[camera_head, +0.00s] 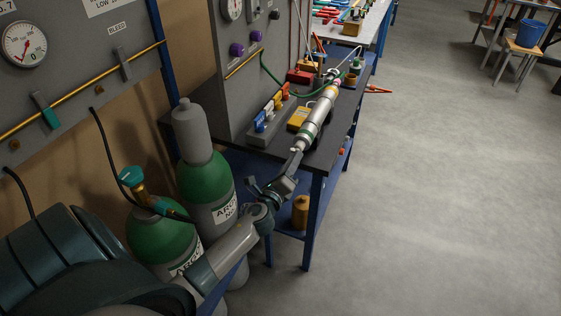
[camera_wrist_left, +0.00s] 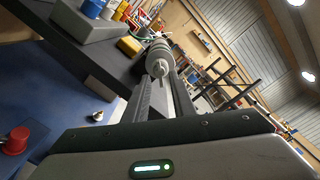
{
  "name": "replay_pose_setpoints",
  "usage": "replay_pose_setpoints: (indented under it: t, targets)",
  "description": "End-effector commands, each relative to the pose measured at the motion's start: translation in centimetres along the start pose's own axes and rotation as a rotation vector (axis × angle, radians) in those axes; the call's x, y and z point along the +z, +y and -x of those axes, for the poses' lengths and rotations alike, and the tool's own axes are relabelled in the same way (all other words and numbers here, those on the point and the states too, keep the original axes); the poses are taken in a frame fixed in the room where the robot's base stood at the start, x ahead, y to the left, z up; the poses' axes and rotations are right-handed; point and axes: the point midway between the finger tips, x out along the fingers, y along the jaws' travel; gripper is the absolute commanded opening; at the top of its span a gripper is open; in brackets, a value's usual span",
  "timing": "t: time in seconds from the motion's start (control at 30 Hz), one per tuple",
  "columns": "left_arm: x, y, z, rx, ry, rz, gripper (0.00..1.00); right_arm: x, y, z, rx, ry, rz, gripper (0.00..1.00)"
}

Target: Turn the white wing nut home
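The white wing nut (camera_head: 298,147) sits at the near end of a long grey-white cylinder (camera_head: 318,117) lying on the dark bench. In the left wrist view the wing nut (camera_wrist_left: 160,69) shows at the cylinder's near end, between or just beyond my fingertips. My left gripper (camera_head: 296,160) reaches up to the nut from the lower left. In the left wrist view its two fingers (camera_wrist_left: 160,78) stand apart with a gap between them. I see no clear contact with the nut. My right gripper is not in view.
Two green-and-grey gas bottles (camera_head: 203,180) stand left of the bench near my left arm. On the bench, a grey block with coloured valves (camera_head: 268,121) and a yellow box (camera_head: 298,118) lie left of the cylinder.

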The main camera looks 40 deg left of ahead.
Motion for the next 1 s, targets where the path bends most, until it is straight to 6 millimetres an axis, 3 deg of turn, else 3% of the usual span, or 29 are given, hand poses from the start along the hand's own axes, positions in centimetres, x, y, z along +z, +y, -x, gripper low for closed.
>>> replay_pose_setpoints:
  t: [0.27,0.8,1.0]
  targets:
    - [-0.1,0.1,3.0,0.000,0.001,-0.001,0.23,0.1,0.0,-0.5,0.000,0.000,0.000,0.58]
    - [-0.2,0.4,13.1,0.003,0.002,-0.001,0.23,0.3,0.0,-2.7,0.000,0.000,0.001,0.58]
    - [-0.2,0.3,15.9,0.003,0.002,0.001,0.23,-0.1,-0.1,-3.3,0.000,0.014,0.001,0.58]
